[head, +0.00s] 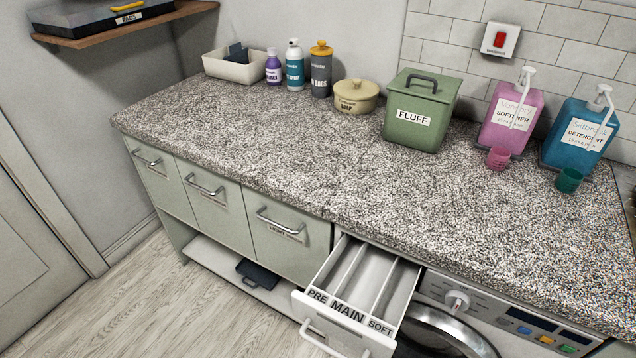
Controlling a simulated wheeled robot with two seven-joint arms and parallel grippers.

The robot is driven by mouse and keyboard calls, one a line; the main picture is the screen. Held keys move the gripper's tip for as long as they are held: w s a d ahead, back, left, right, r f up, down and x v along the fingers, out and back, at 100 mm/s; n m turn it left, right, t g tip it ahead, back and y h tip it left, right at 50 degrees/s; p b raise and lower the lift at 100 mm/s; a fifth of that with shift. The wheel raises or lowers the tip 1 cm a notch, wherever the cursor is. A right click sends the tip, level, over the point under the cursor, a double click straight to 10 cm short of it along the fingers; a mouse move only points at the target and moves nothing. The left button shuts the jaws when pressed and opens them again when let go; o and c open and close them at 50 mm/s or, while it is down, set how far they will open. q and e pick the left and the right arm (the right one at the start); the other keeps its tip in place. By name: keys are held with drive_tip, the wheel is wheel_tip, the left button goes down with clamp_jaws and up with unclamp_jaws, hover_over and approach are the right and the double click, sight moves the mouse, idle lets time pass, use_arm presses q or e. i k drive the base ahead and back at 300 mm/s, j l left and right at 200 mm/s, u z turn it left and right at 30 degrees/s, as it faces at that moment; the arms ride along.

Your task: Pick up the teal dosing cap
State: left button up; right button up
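The teal dosing cap (569,180) is a small dark-green to teal cup on the speckled counter at the right. It stands upright just in front of the blue detergent bottle (580,135), which has a white pump. A pink dosing cap (498,158) stands to its left, in front of the pink softener bottle (511,118). Neither of my grippers shows in the head view.
The speckled counter (270,150) is clear across its front and middle. A green FLUFF box (420,108) and a cream pot (356,97) stand at the back. An open detergent drawer (350,318) sticks out below the counter beside the washing machine (490,318).

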sight(570, 180)
drive_tip(key=z, duration=1.55)
drive_tip(key=j+u, duration=0.15)
drive_tip(key=u, duration=0.3)
drive_tip(key=k+j+u, duration=0.1)
drive_tip(key=j+u, duration=0.15)
drive_tip(key=u, duration=0.2)
drive_tip(key=k+l+u, duration=0.15)
drive_tip(key=l, duration=0.2)
drive_tip(key=k+l+u, duration=0.1)
drive_tip(key=l, duration=0.25)
drive_tip(key=k, duration=0.05)
